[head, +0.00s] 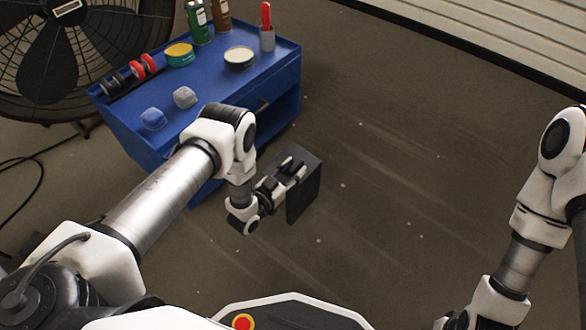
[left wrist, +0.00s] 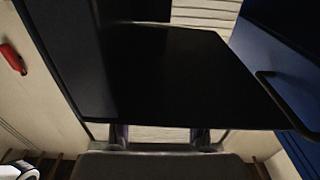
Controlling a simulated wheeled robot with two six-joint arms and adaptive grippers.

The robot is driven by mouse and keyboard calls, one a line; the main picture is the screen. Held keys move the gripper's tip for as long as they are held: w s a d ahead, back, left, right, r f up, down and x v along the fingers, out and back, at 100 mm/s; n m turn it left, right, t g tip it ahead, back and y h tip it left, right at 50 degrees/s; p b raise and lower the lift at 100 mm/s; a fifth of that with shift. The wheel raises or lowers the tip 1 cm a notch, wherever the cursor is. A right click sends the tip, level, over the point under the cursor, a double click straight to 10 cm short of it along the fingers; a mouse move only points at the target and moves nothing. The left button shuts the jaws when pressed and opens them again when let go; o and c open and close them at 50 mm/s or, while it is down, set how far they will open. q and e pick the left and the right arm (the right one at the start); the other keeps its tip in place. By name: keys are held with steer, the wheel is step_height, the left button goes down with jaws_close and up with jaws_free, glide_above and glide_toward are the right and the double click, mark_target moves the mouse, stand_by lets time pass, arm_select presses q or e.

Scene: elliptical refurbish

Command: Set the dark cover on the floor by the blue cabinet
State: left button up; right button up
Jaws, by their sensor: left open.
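The dark cover (head: 305,192) is a flat, dark panel that stands on edge, close to the floor, to the right of the blue cabinet (head: 278,108). My left gripper (head: 291,168) is at the cover's left side, with its fingers open. In the left wrist view the cover (left wrist: 175,75) fills the middle, just beyond the two spread fingertips (left wrist: 159,136). The cabinet (left wrist: 285,75) shows at the right there, with a dark handle. I cannot tell whether the fingers touch the cover, and its lower edge is hard to make out. My right arm shows at the right, its gripper out of frame.
The cabinet top holds a green can (head: 197,22), a brown bottle (head: 220,16), tins, a grey cup (head: 267,38) with a red-handled tool, and red rolls. A large fan (head: 60,60) stands at the left. The floor (head: 410,170) right of the cover is clear.

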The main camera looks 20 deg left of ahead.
arm_select(q)
steer(key=s+a+f+n+g+y+p, duration=0.1)
steer(key=s+a+g+y+p, duration=0.2)
steer(key=s, duration=0.5)
steer(key=s+a+f+n+g+y+p, duration=0.1)
steer(key=s+g+p, duration=0.1)
steer(key=s+g, duration=0.45)
steer(key=s+a+r+n+g+y, duration=0.1)
steer(key=s+r+g, duration=0.2)
steer(key=s, duration=0.6)
steer(key=s+a+r+n+g+y, duration=0.1)
steer(key=s+r+g, duration=0.2)
steer(key=s, duration=0.7)
steer(key=shift+s+a+r+g, duration=0.15)
steer(key=shift+r+g, duration=0.2)
steer(key=shift+g, duration=0.4)
steer(key=shift+r, duration=0.1)
step_height(320, 180, up, 38)
steer(key=p, duration=3.8)
